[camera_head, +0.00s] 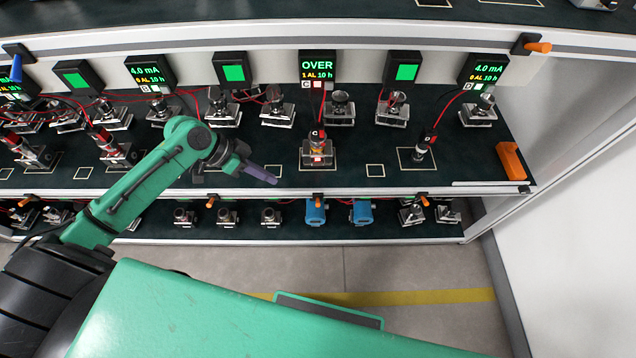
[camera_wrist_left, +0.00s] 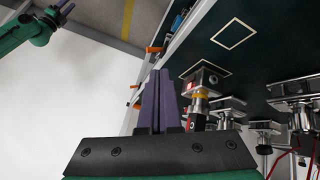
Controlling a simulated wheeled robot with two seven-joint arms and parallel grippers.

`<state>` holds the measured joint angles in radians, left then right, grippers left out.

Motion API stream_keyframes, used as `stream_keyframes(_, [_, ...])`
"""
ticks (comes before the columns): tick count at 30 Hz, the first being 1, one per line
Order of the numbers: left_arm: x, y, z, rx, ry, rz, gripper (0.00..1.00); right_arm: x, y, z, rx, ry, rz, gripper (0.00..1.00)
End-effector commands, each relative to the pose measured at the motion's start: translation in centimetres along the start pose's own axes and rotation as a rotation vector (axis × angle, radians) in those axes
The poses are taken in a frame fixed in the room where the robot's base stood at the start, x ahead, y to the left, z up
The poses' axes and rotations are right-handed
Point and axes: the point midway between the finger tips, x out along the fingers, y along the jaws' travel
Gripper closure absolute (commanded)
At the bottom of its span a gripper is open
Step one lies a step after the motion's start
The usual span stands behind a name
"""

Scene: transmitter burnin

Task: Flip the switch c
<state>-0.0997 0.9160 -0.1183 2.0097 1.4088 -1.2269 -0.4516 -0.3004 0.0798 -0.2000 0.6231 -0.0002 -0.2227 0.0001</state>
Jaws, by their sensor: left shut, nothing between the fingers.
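My left gripper (camera_head: 262,174) reaches in from the left in the head view, with its purple fingers shut and empty. The fingers point right, in front of the shelf edge. In the left wrist view the shut fingers (camera_wrist_left: 160,98) point up the picture. Small orange-levered switches sit along the front edge of this shelf. The one below the display marked C (camera_head: 319,68) is an orange switch (camera_head: 318,200), right of and below my fingertips and apart from them in the picture. No letter is readable on it. A transmitter tagged C (camera_head: 317,147) stands above it on the shelf.
Other orange switches (camera_head: 211,201) and (camera_head: 425,200) line the same edge. An orange lever (camera_head: 537,47) and a blue lever (camera_head: 16,68) are on the upper rail.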

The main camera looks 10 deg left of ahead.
Motion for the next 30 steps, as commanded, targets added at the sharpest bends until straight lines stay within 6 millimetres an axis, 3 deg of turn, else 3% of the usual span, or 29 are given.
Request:
stream_keyframes(9, [0.1,0.1,0.0,0.001,0.002,0.004,1.00,0.1,0.0,0.1,0.000,0.001,0.000,0.50])
stream_keyframes(13, [1.2,0.0,0.0,-0.001,0.005,0.006,1.00,0.4,0.0,0.1,0.000,0.000,0.000,0.50])
stream_keyframes(26, [10.3,0.1,0.0,-0.002,0.005,0.006,1.00,1.8,-0.1,0.2,0.000,0.000,0.000,0.50])
stream_keyframes(30, [12.4,1.2,-0.5,-0.002,0.003,0.006,1.00,1.6,-0.1,0.2,0.001,0.000,0.000,0.50])
